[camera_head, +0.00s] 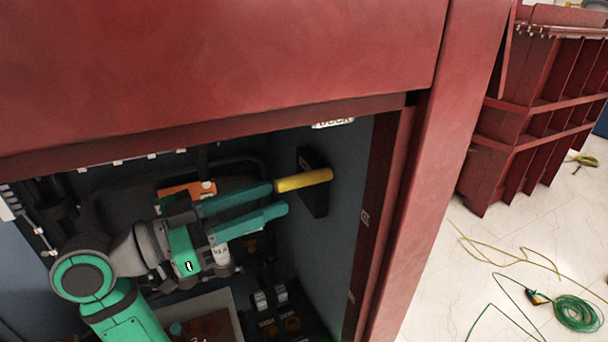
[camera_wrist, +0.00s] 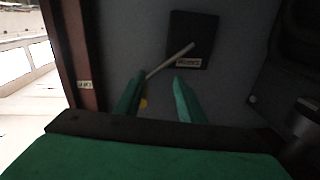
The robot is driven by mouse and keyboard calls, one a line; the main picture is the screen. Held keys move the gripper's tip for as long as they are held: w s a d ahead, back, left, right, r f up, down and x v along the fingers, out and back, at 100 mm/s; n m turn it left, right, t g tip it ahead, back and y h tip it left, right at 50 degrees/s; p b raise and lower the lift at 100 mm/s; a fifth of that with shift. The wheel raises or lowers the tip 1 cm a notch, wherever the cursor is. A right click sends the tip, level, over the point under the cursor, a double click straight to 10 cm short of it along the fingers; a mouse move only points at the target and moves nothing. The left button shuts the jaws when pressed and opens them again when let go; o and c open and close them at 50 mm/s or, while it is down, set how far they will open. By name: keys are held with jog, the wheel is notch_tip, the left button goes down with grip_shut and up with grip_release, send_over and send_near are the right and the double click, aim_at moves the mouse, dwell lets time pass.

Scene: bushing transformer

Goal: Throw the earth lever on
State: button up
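The earth lever (camera_head: 303,180) shows as a yellow handle sticking out from a black plate (camera_head: 313,183) on the cabinet's inner right wall. In the wrist view the lever's light rod (camera_wrist: 170,60) slants down-left from the labelled black plate (camera_wrist: 196,28) to the left fingertip. A small yellow patch shows beside that finger, and the rest of the handle there is hidden. My gripper (camera_head: 278,199) has its two green fingers apart. In the head view the upper fingertip meets or overlaps the handle's near end; I cannot tell if they touch. The wrist view also shows the gripper (camera_wrist: 159,80) open.
The red cabinet frame (camera_head: 412,200) borders the opening on the right, with a red beam above. Below the gripper are a tray-like box (camera_head: 232,313) and black switches (camera_head: 270,300). An orange part (camera_head: 190,188) lies behind the gripper. Cables (camera_head: 575,312) lie on the floor outside.

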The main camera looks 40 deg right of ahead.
aim_at(324, 174)
notch_tip(324, 174, up, 4)
jog(key=s+a+m+g, duration=0.2)
jog(key=s+m, duration=0.1)
jog(key=shift+y, duration=0.3)
jog(key=x, duration=1)
jog(key=shift+w+d+r, duration=0.15)
jog(key=shift+w+d, duration=0.1)
jog(key=shift+d, duration=0.15)
jog(key=shift+c, duration=0.6)
grip_shut()
